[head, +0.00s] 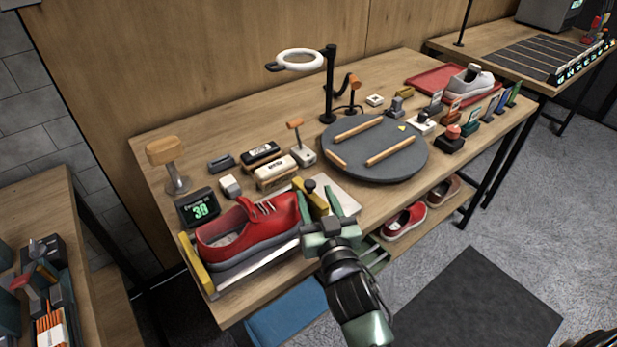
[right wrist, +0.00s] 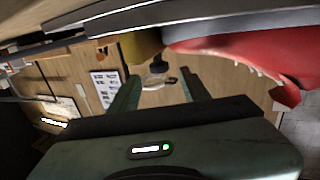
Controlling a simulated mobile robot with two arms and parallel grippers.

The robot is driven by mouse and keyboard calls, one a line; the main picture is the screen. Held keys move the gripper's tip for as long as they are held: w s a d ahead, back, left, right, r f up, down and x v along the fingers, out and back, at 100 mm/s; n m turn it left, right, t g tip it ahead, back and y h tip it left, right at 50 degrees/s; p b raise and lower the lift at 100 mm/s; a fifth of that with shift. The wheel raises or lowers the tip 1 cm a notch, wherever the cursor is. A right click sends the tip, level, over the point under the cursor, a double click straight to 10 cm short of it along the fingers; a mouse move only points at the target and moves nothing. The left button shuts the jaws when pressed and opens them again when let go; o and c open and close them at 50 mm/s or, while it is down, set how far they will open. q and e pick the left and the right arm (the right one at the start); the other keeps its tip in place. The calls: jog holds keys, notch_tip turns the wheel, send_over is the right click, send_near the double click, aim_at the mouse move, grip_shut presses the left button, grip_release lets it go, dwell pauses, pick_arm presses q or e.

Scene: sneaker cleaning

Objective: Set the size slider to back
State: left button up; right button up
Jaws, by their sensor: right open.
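The sizing tray holds a red sneaker (head: 262,222) between a yellow end bar (head: 195,264) at its left and a yellow slider block (head: 314,198) at its right. A dark round knob (head: 310,186) stands at the slider. My right gripper (head: 319,200) is at the tray's right end, its open fingers close around the slider area. In the right wrist view the dark knob (right wrist: 158,68) shows between my open fingers, just beyond their tips, beside the yellow block (right wrist: 143,46). I cannot tell whether the fingers touch it. My left gripper is not in view.
A display reading 39 (head: 199,208) stands behind the sneaker. Brushes (head: 275,172) and a grey turntable (head: 400,170) lie beyond my right gripper. A ring lamp (head: 300,60) stands at the back. Shoes (head: 404,222) sit on the lower shelf.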

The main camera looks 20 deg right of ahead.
aim_at(311, 186)
jog(key=w, duration=0.4)
jog(key=shift+w+d, duration=0.1)
jog(key=shift+w, duration=0.55)
jog(key=shift+f, duration=0.1)
jog(key=c, duration=1)
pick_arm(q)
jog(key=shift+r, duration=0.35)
pick_arm(e)
grip_shut()
pick_arm(q)
jog(key=shift+p, duration=0.3)
